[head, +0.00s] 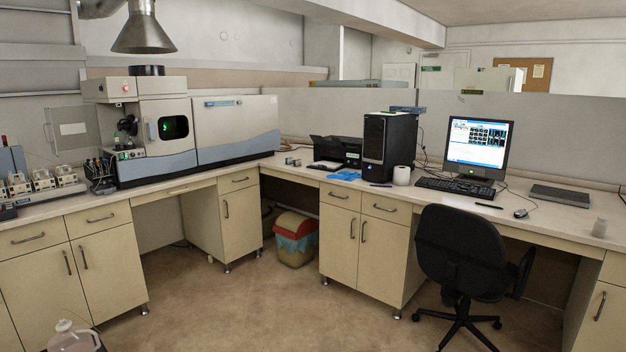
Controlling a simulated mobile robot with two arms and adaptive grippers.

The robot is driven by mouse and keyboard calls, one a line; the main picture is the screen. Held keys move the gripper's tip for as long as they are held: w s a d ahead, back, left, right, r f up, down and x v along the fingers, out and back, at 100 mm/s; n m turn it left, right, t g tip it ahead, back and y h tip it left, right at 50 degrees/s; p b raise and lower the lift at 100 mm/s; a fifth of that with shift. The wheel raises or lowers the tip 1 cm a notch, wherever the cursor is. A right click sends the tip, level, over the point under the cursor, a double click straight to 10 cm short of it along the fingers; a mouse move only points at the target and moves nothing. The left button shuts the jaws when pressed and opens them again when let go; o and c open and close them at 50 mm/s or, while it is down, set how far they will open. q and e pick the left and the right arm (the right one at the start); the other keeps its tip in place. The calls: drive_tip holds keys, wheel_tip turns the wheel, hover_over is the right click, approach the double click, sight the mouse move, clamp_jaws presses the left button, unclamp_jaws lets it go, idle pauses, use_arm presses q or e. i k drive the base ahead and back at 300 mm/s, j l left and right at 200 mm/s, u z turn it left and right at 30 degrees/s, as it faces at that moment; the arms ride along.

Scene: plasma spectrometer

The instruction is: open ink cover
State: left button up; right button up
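A black printer-like machine (336,151) stands on the corner part of the bench, left of the black computer tower. It is small in the head view, and I cannot make out an ink cover on it or tell whether one is open. Neither of my grippers is in view.
The L-shaped bench (470,203) carries a computer tower (388,139), a monitor (476,146) and a large spectrometer (236,126). A black office chair (462,257) stands before the right side. A bin (295,238) sits under the corner. The middle floor (270,310) is clear.

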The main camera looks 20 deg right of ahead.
sight(356, 146)
drive_tip(key=i+l+z, duration=0.4)
drive_tip(key=i, duration=0.45)
drive_tip(key=i+z, duration=0.35)
drive_tip(key=i, duration=1.7)
drive_tip(key=i+j+z, duration=0.15)
drive_tip(key=i, duration=1.05)
drive_tip(key=i+j+z, duration=0.2)
drive_tip(key=j, duration=0.25)
drive_tip(key=i+j+z, duration=0.2)
drive_tip(key=j, duration=0.25)
drive_tip(key=j+z, duration=0.15)
drive_tip(key=j, duration=0.35)
